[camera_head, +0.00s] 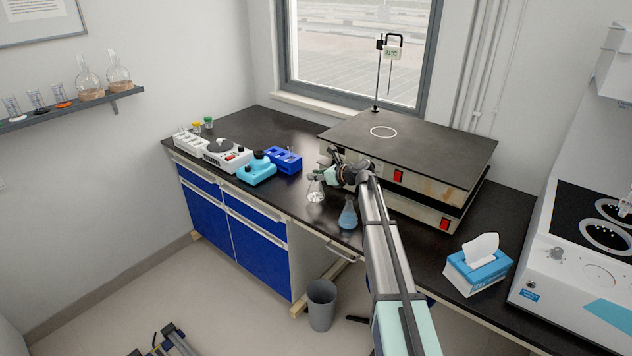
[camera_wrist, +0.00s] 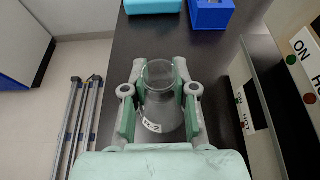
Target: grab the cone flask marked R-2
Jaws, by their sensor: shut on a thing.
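A clear glass cone flask (camera_wrist: 162,115) sits between my fingers in the wrist view. Its white label reads like R-2, at a slant. In the head view the clear flask (camera_head: 316,192) stands upright near the front edge of the dark bench. My gripper (camera_wrist: 160,92) is shut on it, one green-padded finger on each side of its upper part. My gripper (camera_head: 322,176) is also at the flask's top in the head view. I cannot tell whether the base is off the bench. A second cone flask (camera_head: 348,215) with blue liquid stands to the right, beside my arm.
A blue rack (camera_head: 284,160), a light-blue device (camera_head: 257,170) and a white device (camera_head: 226,153) stand to the left. A large hot plate unit (camera_head: 415,150) is close behind on the right. A tissue box (camera_head: 480,270) is at the right. A bin (camera_head: 321,305) stands below.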

